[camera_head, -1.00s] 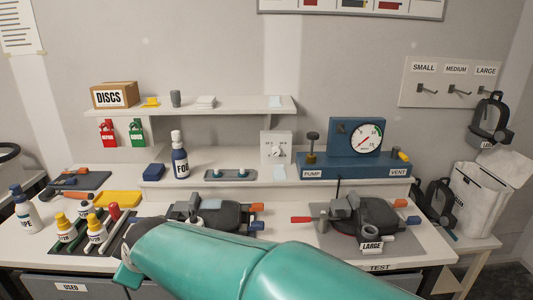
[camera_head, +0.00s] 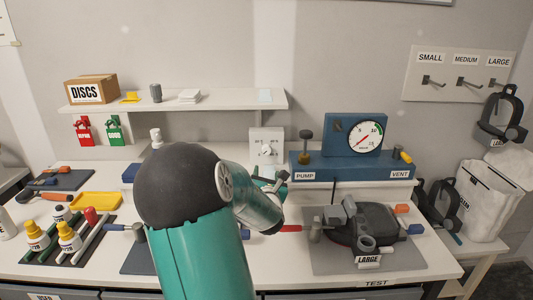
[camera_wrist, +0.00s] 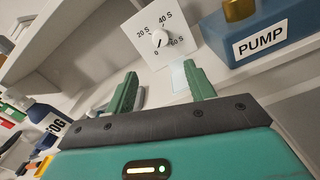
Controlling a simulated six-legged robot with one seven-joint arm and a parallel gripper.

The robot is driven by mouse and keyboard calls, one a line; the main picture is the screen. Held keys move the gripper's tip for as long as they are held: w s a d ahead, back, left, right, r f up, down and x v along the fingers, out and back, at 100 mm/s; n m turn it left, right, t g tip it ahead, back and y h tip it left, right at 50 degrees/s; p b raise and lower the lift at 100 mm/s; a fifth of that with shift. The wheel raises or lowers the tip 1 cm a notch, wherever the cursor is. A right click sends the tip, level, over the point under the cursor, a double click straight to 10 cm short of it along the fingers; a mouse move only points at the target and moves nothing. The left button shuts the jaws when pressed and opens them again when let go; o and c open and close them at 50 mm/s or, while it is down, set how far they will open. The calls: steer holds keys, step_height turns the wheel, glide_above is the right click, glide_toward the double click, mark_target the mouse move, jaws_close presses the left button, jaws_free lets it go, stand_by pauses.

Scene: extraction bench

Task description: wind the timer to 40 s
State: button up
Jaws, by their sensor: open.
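The timer is a white box (camera_head: 266,147) with a round knob, standing on the raised ledge at the back, left of the blue pump unit. In the wrist view the timer (camera_wrist: 172,28) is tilted, with marks 20 S, 40 S and 60 S around its white knob (camera_wrist: 160,39). The knob's dark pointer seems to lie near the 0 mark at the bottom. My gripper (camera_wrist: 161,85) is open and empty, its two green fingers pointing at the timer with a gap between. In the head view my gripper (camera_head: 270,181) is partly hidden by my wrist, in front of and below the timer.
The blue pump unit (camera_head: 340,168) with its gauge stands close right of the timer. A pale card (camera_wrist: 180,77) lies before the timer. The FOG bottle (camera_wrist: 42,117) is at left in the wrist view. A LARGE mask (camera_head: 372,226) lies on the front right bench.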

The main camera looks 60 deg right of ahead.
mark_target(267, 151)
steer(key=x, duration=1.3)
steer(key=shift+d, duration=0.25)
steer(key=c, duration=1)
